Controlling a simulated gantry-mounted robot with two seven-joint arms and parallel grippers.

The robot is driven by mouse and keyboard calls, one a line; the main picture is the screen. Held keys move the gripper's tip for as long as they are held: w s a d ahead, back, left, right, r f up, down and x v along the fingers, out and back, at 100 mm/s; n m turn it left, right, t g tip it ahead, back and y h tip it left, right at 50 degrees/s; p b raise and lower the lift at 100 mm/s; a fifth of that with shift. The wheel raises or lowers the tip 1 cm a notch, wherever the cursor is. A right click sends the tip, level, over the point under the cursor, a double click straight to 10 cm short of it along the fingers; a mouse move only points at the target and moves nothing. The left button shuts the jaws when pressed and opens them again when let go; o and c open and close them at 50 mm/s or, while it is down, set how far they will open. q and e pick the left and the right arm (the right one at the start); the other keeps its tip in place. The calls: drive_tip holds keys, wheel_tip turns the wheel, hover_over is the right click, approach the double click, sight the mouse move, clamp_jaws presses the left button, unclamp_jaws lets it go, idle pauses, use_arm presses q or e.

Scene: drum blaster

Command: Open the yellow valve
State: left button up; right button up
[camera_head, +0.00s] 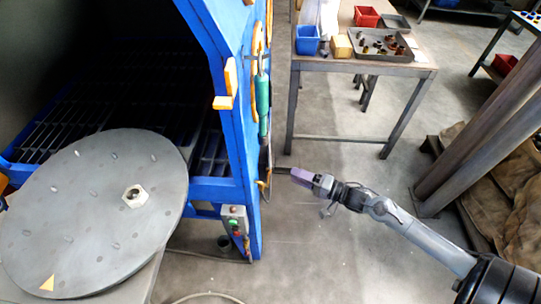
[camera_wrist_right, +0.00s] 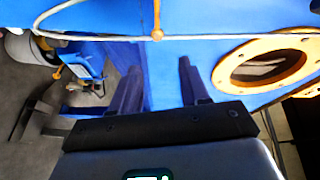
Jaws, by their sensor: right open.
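A small yellow-orange lever (camera_wrist_right: 157,22), which looks like the yellow valve, sits on a pale hose against the blue panel at the top of the right wrist view. In the head view a small yellow piece (camera_head: 262,185) shows at the edge of the blue cabinet; I cannot tell whether it is the same part. My right gripper (camera_head: 293,173) is beside that cabinet edge, pointing left at its outer side. In the right wrist view its two fingers (camera_wrist_right: 158,78) are apart with nothing between them, and the lever lies beyond them.
An orange ring opening (camera_wrist_right: 228,72) is right of my fingers. A control box (camera_head: 236,220) is low on the cabinet. A work table (camera_head: 310,64) stands behind; the floor between is clear.

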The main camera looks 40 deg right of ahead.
sight(271, 171)
drive_tip(key=b+x, duration=0.1)
drive_tip(key=x, duration=0.2)
drive_tip(key=a+b+x, duration=0.1)
drive_tip(key=x, duration=0.2)
drive_tip(key=b+x, duration=0.2)
drive_tip(key=x, duration=0.1)
drive_tip(key=shift+s+a+f, duration=0.1)
drive_tip(key=shift+a+f, duration=0.25)
drive_tip(key=shift+a, duration=0.1)
use_arm(q)
drive_tip(key=shift+s+a+f, duration=0.15)
drive_tip(key=shift+a+f, duration=0.05)
drive_tip(key=shift+f, duration=0.55)
drive_tip(key=shift+s+a+f, duration=0.15)
drive_tip(key=shift+a+f, duration=0.05)
drive_tip(key=shift+f, duration=0.55)
drive_tip(key=shift+s+a+f, duration=0.15)
drive_tip(key=shift+a+f, duration=0.05)
drive_tip(key=shift+f, duration=0.55)
use_arm(e)
drive_tip(key=shift+w+r, duration=0.1)
drive_tip(key=shift+w, duration=0.4)
use_arm(q)
drive_tip(key=shift+s+a, duration=0.1)
use_arm(e)
drive_tip(key=shift+s+a, duration=0.1)
drive_tip(key=shift+c, duration=0.3)
